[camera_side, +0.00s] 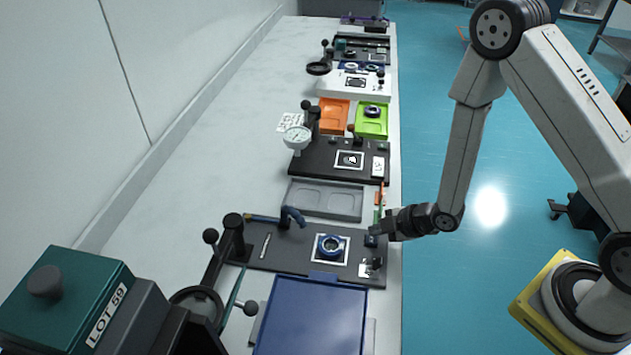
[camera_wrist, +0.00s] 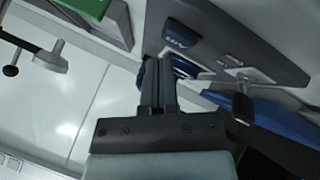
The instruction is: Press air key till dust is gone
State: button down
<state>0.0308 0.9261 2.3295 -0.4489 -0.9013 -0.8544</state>
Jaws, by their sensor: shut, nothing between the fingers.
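My gripper (camera_side: 374,231) is shut and empty, low at the right edge of a dark board. Its closed fingers also show in the wrist view (camera_wrist: 158,65). A small dark blue block, seemingly the air key (camera_side: 370,241), is right at the fingertips; I cannot tell whether they touch. In the wrist view a blue key with a pale label (camera_wrist: 183,32) lies beyond the fingers, to their right. A blue ring-shaped part (camera_side: 330,246) sits on a white-framed square on the board. A blue-tipped nozzle (camera_side: 293,216) stands behind it. Dust is too small to make out.
A blue tray (camera_side: 310,318) lies in front of the board, and a grey two-well tray (camera_side: 325,200) behind it. A black stand (camera_side: 233,238) is at the board's left. A green LOT 59 box (camera_side: 65,295) fills the near left. The bench's left side is largely clear.

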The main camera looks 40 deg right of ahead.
aim_at(375, 240)
jog(key=shift+r, duration=2.5)
jog(key=shift+d+r, duration=0.1)
jog(key=shift+w+d+r+m+h, duration=0.1)
jog(key=shift+d+r+m+h, duration=0.3)
jog(key=shift+m, duration=0.1)
jog(key=s+d+r+m+g+h, duration=0.3)
jog(key=s+d+r+m+g, duration=0.1)
jog(key=s+r+m, duration=0.5)
notch_tip(375, 240, up, 2)
jog(key=m+g, duration=0.1)
jog(key=m, duration=0.3)
jog(key=shift+s+r+g, duration=0.2)
jog(key=shift+g, duration=0.1)
jog(key=shift+w+a+f, duration=0.1)
jog(key=shift+a, duration=0.05)
